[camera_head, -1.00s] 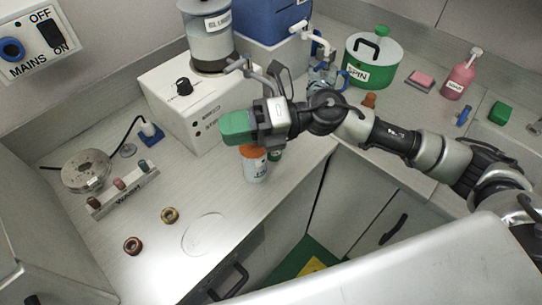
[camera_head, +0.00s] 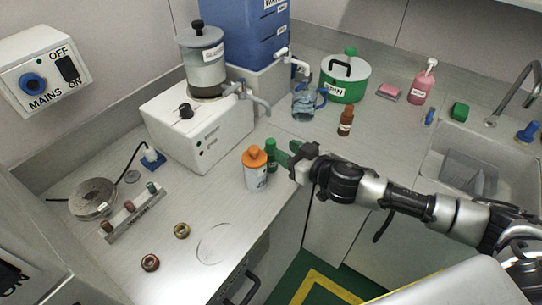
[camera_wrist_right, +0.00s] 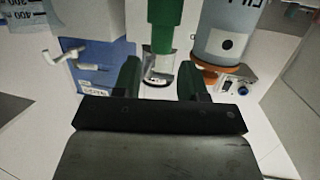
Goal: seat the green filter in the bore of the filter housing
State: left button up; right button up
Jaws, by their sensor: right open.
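A small plug with a dull green top (camera_head: 151,187) stands at the right end of a pale rack (camera_head: 137,214), beside a pink and a brown one; it may be the green filter. I cannot clearly pick out the filter housing or its bore. My right gripper (camera_head: 284,158) is open, with dark green fingers, just right of a small green bottle (camera_head: 271,157). In the right wrist view, the green bottle (camera_wrist_right: 161,38) shows upside down, ahead of and between the open fingers (camera_wrist_right: 159,80); no contact is clear. My left gripper is out of view.
An orange-capped bottle (camera_head: 255,172) stands left of the green bottle. A white machine (camera_head: 195,125) is behind. A brown bottle (camera_head: 346,120) and glass jug (camera_head: 303,104) stand beyond the gripper.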

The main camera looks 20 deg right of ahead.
aim_at(274, 144)
jog(key=shift+r+p+x, duration=0.1)
jog(key=shift+p+x, duration=0.2)
jog(key=shift+x, duration=1.4)
jog(key=shift+r+p+x, duration=0.15)
jog(key=shift+p+x, duration=0.1)
jog(key=shift+x, duration=1.45)
jog(key=shift+c, duration=0.4)
grip_shut()
